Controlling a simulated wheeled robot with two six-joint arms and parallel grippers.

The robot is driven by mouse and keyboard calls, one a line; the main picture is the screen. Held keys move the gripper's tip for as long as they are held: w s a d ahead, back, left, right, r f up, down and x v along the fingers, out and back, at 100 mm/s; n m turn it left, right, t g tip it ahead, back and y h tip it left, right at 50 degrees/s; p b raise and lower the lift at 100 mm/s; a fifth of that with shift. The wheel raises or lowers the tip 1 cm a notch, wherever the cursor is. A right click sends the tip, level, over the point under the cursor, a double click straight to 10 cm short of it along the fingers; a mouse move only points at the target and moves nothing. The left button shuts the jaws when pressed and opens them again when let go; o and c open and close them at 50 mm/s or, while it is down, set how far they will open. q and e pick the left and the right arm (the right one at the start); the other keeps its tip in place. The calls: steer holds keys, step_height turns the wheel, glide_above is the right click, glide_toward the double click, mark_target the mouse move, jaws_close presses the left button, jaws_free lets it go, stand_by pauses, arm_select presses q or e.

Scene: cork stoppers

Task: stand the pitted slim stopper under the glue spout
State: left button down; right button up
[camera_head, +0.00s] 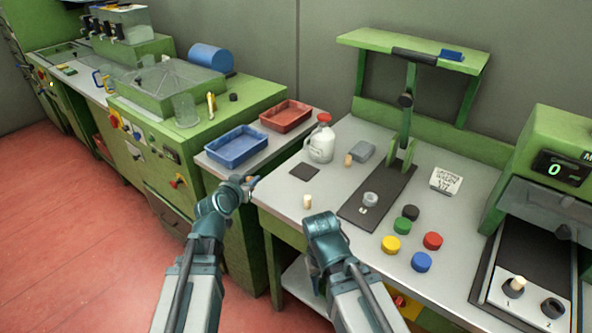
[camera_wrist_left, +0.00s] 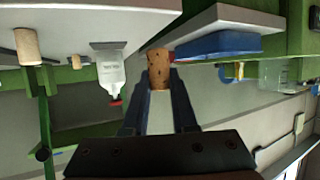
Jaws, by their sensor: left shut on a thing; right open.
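My left gripper (camera_head: 251,184) is shut on a pitted brown stopper, held in the air by the table's left edge. In the left wrist view the pitted stopper (camera_wrist_left: 158,68) stands between the fingertips, dark pits on its side. A white bottle with a red cap (camera_head: 321,143) stands on the table, a dark square pad (camera_head: 304,171) in front of it; the bottle also shows upside down in the left wrist view (camera_wrist_left: 111,72). I cannot tell which part is the glue spout. My right arm reaches the table's front edge, but its jaws are hidden.
A pale stopper (camera_head: 307,202) stands near the front edge, another (camera_head: 348,160) beside a grey block (camera_head: 362,151). A blue tray (camera_head: 237,147) and red tray (camera_head: 287,116) lie left. A green press stand (camera_head: 405,120), coloured caps (camera_head: 402,226) and a scale (camera_head: 555,166) are right.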

arm_select(q)
steer(key=d+m+h, duration=0.1)
steer(key=d, duration=0.1)
steer(key=s+d+m+h, duration=0.1)
steer(key=d, duration=0.2)
steer(key=d+m+g+h, duration=0.1)
steer(key=d, duration=0.1)
steer(key=shift+s+d+f+b, duration=0.25)
steer(key=shift+s+d+b, duration=0.05)
steer(key=shift+s+d, duration=0.1)
glide_above(304, 171)
steer(key=shift+d, duration=0.1)
step_height(304, 171, down, 4)
steer(key=b, duration=0.3)
steer(key=shift+r+b, duration=0.25)
steer(key=shift+b, duration=0.05)
steer(key=shift+f, duration=0.15)
steer(key=c, duration=0.7)
jaws_free()
